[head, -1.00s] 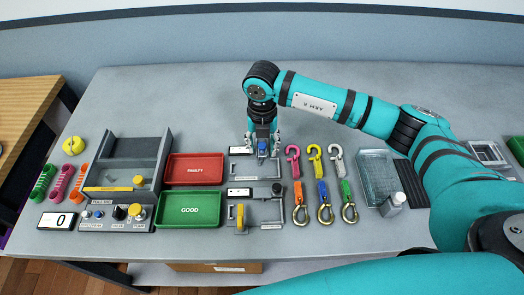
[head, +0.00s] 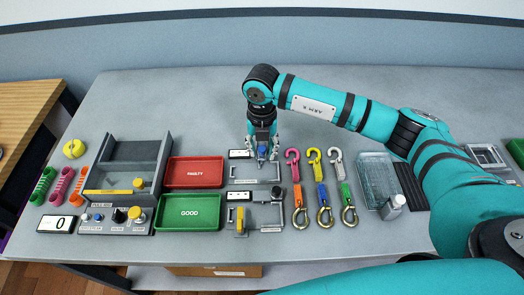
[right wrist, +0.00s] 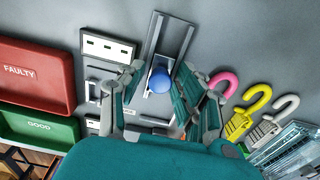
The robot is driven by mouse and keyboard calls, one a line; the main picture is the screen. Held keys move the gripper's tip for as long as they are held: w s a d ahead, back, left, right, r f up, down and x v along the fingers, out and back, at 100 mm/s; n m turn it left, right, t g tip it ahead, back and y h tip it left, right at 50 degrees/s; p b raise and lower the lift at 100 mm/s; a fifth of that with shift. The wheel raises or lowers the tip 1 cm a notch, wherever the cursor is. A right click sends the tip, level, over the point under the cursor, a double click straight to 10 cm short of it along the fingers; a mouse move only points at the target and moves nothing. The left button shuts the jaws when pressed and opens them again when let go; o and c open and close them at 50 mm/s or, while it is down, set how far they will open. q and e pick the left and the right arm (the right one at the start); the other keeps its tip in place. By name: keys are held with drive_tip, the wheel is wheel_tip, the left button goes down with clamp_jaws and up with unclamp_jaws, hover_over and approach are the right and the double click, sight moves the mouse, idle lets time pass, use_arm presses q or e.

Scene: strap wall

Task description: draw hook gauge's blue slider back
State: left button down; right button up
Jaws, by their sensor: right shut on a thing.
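The hook gauge (head: 245,173) is the rear of two grey fixtures in the middle of the table, with a small display at its back left. Its blue slider knob (head: 262,152) shows between the fingers of my right gripper (head: 262,157), which comes down from above. In the right wrist view the round blue knob (right wrist: 160,80) sits between the fingertips, in front of a grey rail (right wrist: 172,40). My right gripper is shut on the knob. The fingers hide part of the gauge. My left gripper is not in view.
The red FAULTY tray (head: 194,172) and green GOOD tray (head: 188,212) lie left of the gauge. Several coloured hooks (head: 315,158) lie close on its right. A second gauge with a yellow handle (head: 241,222) stands in front. The table behind is clear.

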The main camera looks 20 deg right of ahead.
sight(262, 147)
drive_tip(key=shift+w+d+r, duration=0.1)
drive_tip(key=shift+w, duration=0.1)
drive_tip(key=o, duration=0.6)
drive_tip(key=shift+w, duration=0.15)
drive_tip(key=shift+r+p, duration=1.8)
drive_tip(key=shift+r, duration=1.1)
